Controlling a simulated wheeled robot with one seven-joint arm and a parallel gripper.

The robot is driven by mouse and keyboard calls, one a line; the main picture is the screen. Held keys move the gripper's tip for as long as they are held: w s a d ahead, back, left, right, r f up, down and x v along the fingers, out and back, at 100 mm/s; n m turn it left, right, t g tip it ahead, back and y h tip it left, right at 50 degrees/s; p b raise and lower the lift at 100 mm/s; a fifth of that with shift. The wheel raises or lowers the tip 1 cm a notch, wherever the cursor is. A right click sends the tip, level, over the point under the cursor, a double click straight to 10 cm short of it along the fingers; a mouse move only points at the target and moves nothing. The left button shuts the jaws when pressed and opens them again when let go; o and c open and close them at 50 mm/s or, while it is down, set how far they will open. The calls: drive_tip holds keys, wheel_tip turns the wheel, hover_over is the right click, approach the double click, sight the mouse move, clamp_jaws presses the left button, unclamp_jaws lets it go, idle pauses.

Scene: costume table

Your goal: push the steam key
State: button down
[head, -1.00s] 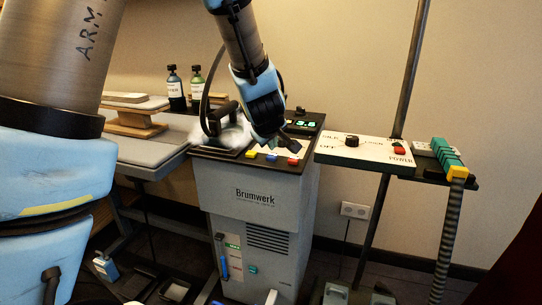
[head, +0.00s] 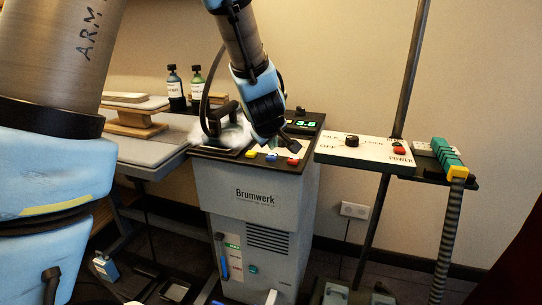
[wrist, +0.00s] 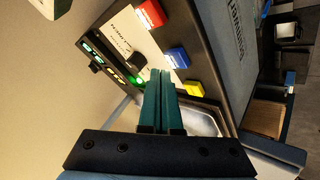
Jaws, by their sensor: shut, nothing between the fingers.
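The grey Brumwerk machine (head: 250,190) has a top panel with a yellow key (head: 251,154), a blue key (head: 271,157) and a red key (head: 293,161) along its front edge. The wrist view also shows the red key (wrist: 150,14), blue key (wrist: 176,57) and yellow key (wrist: 193,89). Their lettering is too small to read, so I cannot tell which is the steam key. My gripper (head: 294,146) is shut and empty over the panel, behind the keys. In the wrist view its fingertips (wrist: 161,74) point at the panel beside a black knob (wrist: 134,62); contact is unclear.
A black-handled iron (head: 222,117) stands left of my gripper, with whitish haze around it. Two bottles (head: 186,88) stand behind the ironing board (head: 145,160). A white control plate (head: 365,151) with a knob and red button is at right.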

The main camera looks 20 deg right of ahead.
sight(272, 158)
drive_tip(key=shift+f, duration=0.45)
drive_tip(key=shift+f+b, duration=0.45)
drive_tip(key=shift+b, duration=0.2)
idle(0.4)
drive_tip(key=shift+r, duration=0.1)
drive_tip(key=shift+r+p, duration=0.85)
drive_tip(key=shift+p, duration=0.15)
drive_tip(key=shift+r, duration=0.1)
wheel_tip(272, 158, up, 6)
drive_tip(key=p, duration=0.6)
